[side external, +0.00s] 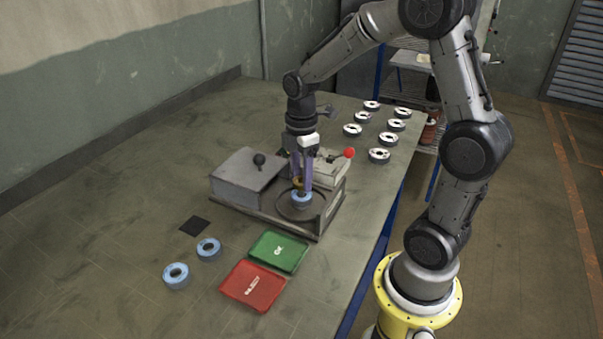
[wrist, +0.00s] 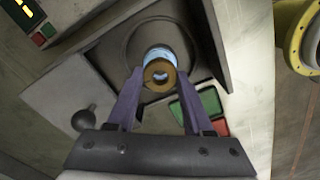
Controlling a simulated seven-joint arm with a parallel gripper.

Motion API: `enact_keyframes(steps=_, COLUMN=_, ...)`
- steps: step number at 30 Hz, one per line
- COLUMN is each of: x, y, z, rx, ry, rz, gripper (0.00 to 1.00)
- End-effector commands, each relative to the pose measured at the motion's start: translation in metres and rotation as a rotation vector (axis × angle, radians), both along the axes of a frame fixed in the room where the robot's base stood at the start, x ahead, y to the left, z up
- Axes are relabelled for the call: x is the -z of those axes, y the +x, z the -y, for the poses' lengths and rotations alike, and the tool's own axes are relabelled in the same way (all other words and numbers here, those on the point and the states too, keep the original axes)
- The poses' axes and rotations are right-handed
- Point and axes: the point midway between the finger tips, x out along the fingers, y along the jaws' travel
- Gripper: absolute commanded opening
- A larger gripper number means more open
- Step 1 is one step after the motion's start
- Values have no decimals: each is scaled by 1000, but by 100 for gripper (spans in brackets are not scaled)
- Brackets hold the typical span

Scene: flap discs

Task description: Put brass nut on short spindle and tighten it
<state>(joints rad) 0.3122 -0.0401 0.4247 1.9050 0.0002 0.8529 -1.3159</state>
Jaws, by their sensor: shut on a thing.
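The brass nut (wrist: 160,72) is between the fingertips of my gripper (wrist: 160,75), which is shut on it. In the side view the nut (side external: 298,181) shows as a small brass patch between the fingers of my gripper (side external: 303,183). Right below it is a light-blue disc (side external: 301,199) over the dark round plate (side external: 286,212) of the fixture. The disc also shows behind the nut in the wrist view (wrist: 159,52). The short spindle itself is hidden; I cannot tell whether the nut is around it or just above it.
The fixture has a grey box with a black knob (side external: 259,159) and a pale box with a red knob (side external: 349,153). In front lie a green tray (side external: 279,252), a red tray (side external: 253,286) and two blue discs (side external: 176,275). Several white-topped discs (side external: 379,155) stand behind.

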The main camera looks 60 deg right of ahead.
Motion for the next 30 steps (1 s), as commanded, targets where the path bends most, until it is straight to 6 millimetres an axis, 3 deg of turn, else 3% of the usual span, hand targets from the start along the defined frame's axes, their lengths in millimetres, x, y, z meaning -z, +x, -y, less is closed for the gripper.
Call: enact_keyframes(steps=30, x=10, y=0, z=0, rx=0, ry=0, rz=0, gripper=0)
